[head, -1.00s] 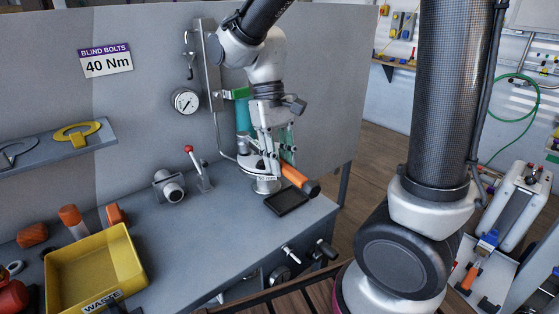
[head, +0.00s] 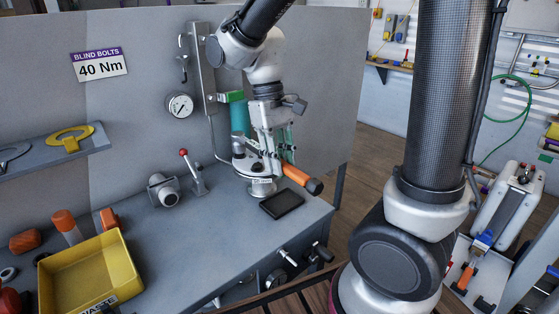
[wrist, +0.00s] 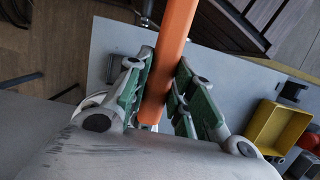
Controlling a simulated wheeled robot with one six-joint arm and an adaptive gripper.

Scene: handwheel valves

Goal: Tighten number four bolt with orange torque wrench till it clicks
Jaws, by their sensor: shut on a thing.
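The orange torque wrench shows its orange handle (head: 297,175) with a dark end, pointing right and toward the front of the bench. In the wrist view the orange handle (wrist: 170,60) runs between the green-padded fingers. My gripper (head: 284,160) is shut on this handle; its fingers also show in the wrist view (wrist: 160,105). The pale round flange (head: 262,187) stands on the bench just left of my gripper. The wrench head and the bolts are mostly hidden by my gripper and too small to tell apart, so I cannot make out number four.
A black tray (head: 282,204) lies below the handle. A red-knobbed lever (head: 192,170) and a grey fitting (head: 164,190) stand to the left. A yellow waste bin (head: 90,275) is at front left. A sign (head: 99,64) reads 40 Nm. The middle bench is clear.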

